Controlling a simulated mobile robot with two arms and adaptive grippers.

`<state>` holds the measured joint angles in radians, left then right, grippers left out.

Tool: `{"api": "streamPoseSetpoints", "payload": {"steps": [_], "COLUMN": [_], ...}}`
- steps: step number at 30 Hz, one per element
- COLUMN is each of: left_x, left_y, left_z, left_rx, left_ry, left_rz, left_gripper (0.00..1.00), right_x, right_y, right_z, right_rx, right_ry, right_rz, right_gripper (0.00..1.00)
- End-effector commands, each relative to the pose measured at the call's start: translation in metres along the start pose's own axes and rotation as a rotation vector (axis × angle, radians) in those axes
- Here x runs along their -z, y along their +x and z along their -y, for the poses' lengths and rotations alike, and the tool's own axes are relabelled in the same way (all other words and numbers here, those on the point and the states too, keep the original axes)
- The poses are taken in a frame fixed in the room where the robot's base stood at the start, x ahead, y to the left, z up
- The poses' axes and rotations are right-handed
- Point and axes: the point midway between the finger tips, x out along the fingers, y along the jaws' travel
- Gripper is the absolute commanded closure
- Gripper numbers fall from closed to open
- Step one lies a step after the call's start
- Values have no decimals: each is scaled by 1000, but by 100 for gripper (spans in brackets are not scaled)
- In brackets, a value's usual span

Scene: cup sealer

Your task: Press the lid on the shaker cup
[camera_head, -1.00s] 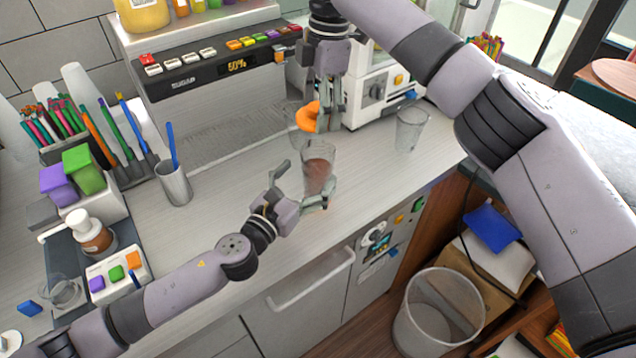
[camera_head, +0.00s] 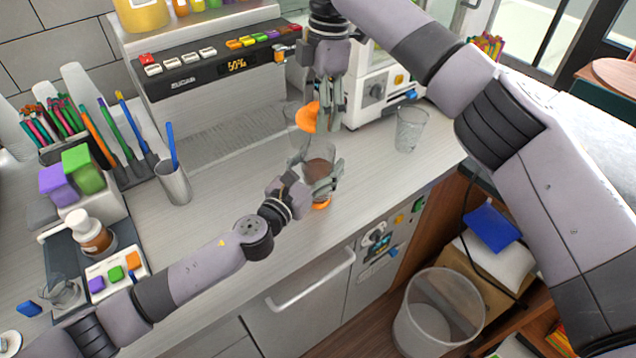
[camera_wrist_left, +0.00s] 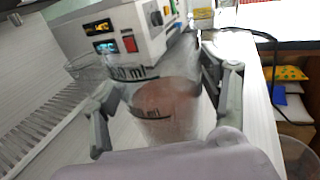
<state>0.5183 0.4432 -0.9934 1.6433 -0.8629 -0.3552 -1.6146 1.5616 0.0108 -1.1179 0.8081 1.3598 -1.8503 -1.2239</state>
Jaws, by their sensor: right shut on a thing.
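A clear cup (camera_head: 319,168) with brown contents stands near the counter's front edge. An orange piece (camera_head: 321,205) shows at its base. The left wrist view shows its ml markings and brown contents (camera_wrist_left: 165,108). My left gripper (camera_head: 318,180) has one finger on each side of the cup, close to its wall; I cannot tell whether both press on it. My right gripper (camera_head: 325,122) points down behind the cup and is shut on an orange round piece, apparently the lid (camera_head: 306,117). Clear material around the lid is hard to make out.
An empty clear glass (camera_head: 410,129) stands to the right. A sealing machine (camera_head: 376,88) and a dispenser with coloured buttons (camera_head: 215,75) stand behind. A metal cup with a blue stick (camera_head: 173,183) is at left. The counter's front edge is close to the cup.

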Motion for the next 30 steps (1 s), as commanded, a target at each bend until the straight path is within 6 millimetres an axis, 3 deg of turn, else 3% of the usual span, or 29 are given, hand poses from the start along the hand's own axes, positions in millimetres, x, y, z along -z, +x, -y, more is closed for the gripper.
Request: {"api": "streamPoseSetpoints", "payload": {"steps": [25, 30], "left_x": [0, 0], "left_y": [0, 0], "left_z": [0, 0], "left_rx": [-1, -1], "left_ry": [0, 0], "left_rz": [0, 0], "left_gripper": [90, 90], "right_x": [0, -2], "right_y": [0, 13], "right_z": [0, 0], "right_rx": [0, 2], "right_ry": [0, 0], "right_rz": [0, -1], "right_gripper": [56, 56]}}
